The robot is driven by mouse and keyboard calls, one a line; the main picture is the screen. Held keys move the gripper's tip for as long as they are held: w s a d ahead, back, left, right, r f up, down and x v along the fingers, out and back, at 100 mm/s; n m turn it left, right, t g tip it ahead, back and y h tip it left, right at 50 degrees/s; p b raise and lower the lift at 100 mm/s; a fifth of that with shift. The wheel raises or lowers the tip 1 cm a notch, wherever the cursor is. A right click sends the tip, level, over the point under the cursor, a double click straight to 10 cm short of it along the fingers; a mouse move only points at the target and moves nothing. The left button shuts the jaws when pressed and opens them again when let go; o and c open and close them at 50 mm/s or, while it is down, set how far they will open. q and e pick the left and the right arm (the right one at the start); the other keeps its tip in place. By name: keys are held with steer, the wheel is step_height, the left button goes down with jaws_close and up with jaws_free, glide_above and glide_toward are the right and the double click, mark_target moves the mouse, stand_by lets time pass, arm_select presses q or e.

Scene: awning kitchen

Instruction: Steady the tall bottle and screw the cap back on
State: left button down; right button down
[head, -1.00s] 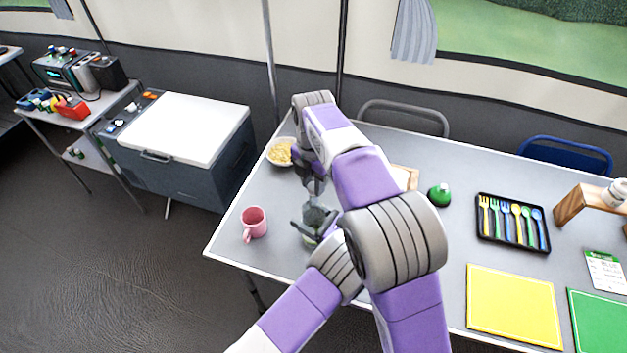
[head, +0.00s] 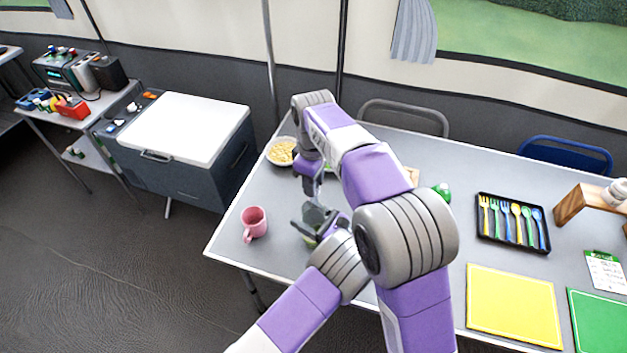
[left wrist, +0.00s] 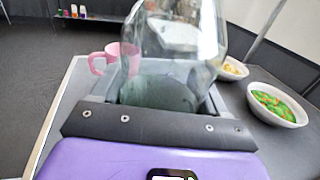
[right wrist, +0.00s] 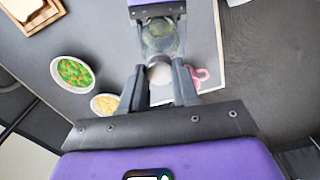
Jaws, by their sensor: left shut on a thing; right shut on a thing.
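The tall bottle is clear, greenish glass. It fills the middle of the left wrist view (left wrist: 165,92), its top cut off by the frame. My left gripper (head: 314,222) is shut around its body near the table's front left. My right gripper (head: 312,188) is above it, coming down from over the bottle. The bottle (right wrist: 160,38) lies just beyond the cap there. I cannot tell whether the cap touches the bottle's mouth.
A pink mug (head: 254,223) stands left of the bottle. A bowl of yellow food (head: 281,152) and a bowl with green and orange food (left wrist: 277,104) are behind. A cutlery tray (head: 512,222) and yellow mat (head: 513,305) lie right. My right arm covers the table's middle.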

steer(key=m, duration=0.7)
steer(key=shift+m, duration=0.3)
steer(key=m, duration=0.5)
steer(key=shift+m, duration=0.4)
steer(key=m, duration=0.5)
steer(key=shift+m, duration=0.3)
steer(key=m, duration=0.6)
steer(key=shift+f, duration=0.1)
steer(key=c, duration=0.8)
jaws_free()
steer(key=shift+o, duration=0.2)
step_height(320, 180, up, 12)
